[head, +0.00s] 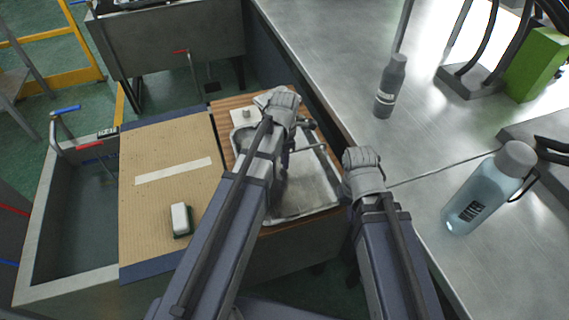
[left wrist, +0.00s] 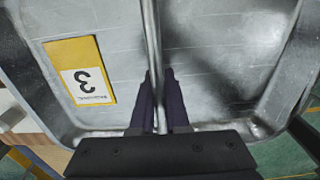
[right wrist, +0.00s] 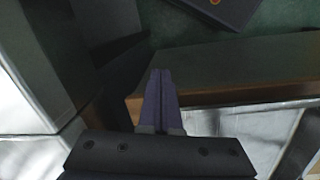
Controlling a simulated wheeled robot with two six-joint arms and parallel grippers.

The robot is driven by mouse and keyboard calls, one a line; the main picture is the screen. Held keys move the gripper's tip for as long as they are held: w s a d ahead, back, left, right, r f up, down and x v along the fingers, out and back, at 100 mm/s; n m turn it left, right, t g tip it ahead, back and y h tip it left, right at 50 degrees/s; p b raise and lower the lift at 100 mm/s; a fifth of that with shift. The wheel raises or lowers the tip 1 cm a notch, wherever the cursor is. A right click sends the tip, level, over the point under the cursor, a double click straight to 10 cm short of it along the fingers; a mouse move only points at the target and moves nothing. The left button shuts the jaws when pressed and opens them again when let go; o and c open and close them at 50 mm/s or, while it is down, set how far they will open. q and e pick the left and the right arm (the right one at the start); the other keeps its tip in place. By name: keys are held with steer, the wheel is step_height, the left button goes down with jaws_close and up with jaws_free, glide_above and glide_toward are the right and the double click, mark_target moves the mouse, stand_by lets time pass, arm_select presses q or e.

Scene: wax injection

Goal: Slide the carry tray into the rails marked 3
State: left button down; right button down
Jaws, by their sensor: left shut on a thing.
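The carry tray (head: 312,190) is a shallow grey metal pan with a raised wall, lying on the wooden-topped bench. In the left wrist view its floor (left wrist: 220,65) carries a yellow-edged label marked 3 (left wrist: 80,75). A metal bar handle (left wrist: 151,40) crosses above the tray. My left gripper (left wrist: 160,80) is shut on this handle, one finger on each side. My right gripper (right wrist: 160,80) is shut and empty, beyond the tray's right side; its fingers are hidden in the head view. I cannot make out the rails marked 3.
A tan perforated mat (head: 160,205) with a white-and-green brush (head: 181,220) lies left of the tray. The steel counter (head: 420,150) at right holds a grey bottle (head: 391,88), a water bottle (head: 485,195) and a green block (head: 538,65). A grey basin (head: 75,225) is at far left.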

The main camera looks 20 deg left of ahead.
arm_select(q)
steer(key=shift+r, duration=0.15)
step_height(320, 180, up, 10)
steer(key=p, duration=1)
steer(key=shift+a, duration=0.15)
